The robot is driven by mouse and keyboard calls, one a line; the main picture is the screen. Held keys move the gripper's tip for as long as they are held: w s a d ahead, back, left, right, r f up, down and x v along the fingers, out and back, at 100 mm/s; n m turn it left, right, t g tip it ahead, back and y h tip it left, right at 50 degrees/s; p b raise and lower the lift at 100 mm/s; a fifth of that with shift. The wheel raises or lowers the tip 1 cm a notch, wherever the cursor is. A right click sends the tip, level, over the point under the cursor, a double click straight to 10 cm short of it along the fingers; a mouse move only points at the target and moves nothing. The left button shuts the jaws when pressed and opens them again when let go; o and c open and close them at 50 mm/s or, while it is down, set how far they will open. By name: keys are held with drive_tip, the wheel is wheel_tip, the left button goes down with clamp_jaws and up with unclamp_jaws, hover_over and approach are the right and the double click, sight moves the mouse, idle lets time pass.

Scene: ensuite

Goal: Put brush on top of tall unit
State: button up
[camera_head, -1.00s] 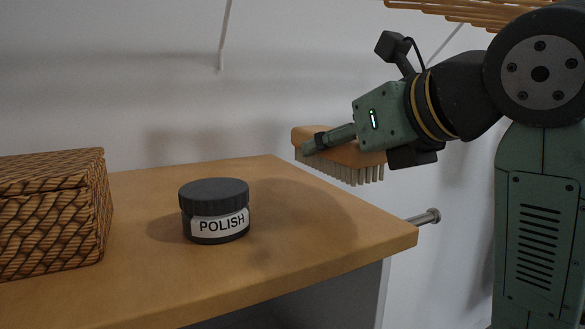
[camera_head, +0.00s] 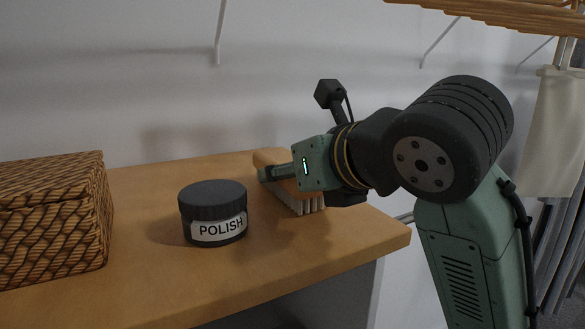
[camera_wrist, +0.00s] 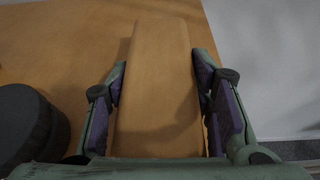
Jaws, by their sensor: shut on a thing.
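The brush has a wooden back and pale bristles (camera_head: 306,204); its wooden back fills the middle of the wrist view (camera_wrist: 160,85). My gripper (camera_head: 268,172) is shut on the brush, with one finger on each long side in the wrist view (camera_wrist: 160,92). The brush is over the right part of the wooden top of the tall unit (camera_head: 290,268), bristles down. It is at or just above the surface; I cannot tell whether the bristles touch. My gripper hides part of the brush in the head view.
A dark jar labelled POLISH (camera_head: 213,212) stands on the top, just left of the brush. A woven basket (camera_head: 52,218) stands at the far left. A wooden slatted rack (camera_head: 500,14) hangs at the upper right. The unit's right edge is close to my gripper.

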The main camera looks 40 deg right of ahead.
drive_tip(key=o, duration=1.3)
drive_tip(key=shift+f, duration=0.1)
drive_tip(key=shift+c, duration=0.2)
drive_tip(key=shift+r, duration=0.25)
drive_tip(key=shift+s, duration=0.4)
drive_tip(key=b+v, duration=0.3)
drive_tip(key=v, duration=0.8)
drive_tip(key=shift+s+a+r, duration=0.1)
